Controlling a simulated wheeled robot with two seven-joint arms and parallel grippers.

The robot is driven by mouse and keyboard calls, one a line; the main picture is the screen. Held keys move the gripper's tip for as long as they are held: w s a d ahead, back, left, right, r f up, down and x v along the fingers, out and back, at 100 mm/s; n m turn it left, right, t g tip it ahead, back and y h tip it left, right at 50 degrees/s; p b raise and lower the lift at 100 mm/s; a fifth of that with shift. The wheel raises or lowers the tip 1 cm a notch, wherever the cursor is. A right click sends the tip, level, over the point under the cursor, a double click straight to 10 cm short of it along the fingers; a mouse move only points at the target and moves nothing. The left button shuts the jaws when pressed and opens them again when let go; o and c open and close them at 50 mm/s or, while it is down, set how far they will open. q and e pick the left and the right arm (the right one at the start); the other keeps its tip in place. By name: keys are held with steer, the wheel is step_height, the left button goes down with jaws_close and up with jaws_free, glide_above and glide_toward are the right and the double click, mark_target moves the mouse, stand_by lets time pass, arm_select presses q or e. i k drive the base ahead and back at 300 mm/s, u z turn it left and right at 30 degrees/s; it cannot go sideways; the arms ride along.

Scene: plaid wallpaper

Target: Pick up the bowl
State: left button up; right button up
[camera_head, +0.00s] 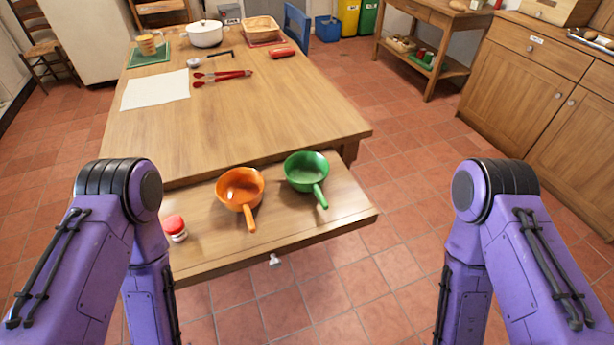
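Two bowl-like vessels with handles are in the head view. An orange one (240,186) stands left of centre, its handle pointing toward me. A green one (306,169) stands just to its right and a little farther back, its handle pointing toward me and slightly right. They are apart from each other, upright, and look empty. I cannot tell which one the task calls the bowl. My two purple arms come in at the left and right sides, apart from both vessels. Neither gripper shows; both are outside the frame or hidden.
Both vessels and a red-lidded jar (176,228) are on a lower wooden surface (320,228) with a knob, in front of the table (250,118). Red tongs (222,75), a white cloth (155,90) and a white pot (205,35) are farther back. Tiled floor lies right.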

mark_target(304, 171)
steer(key=u, duration=1.6)
steer(key=k, duration=1.15)
steer(key=z, duration=2)
steer(key=i, duration=0.5)
steer(key=u, duration=0.05)
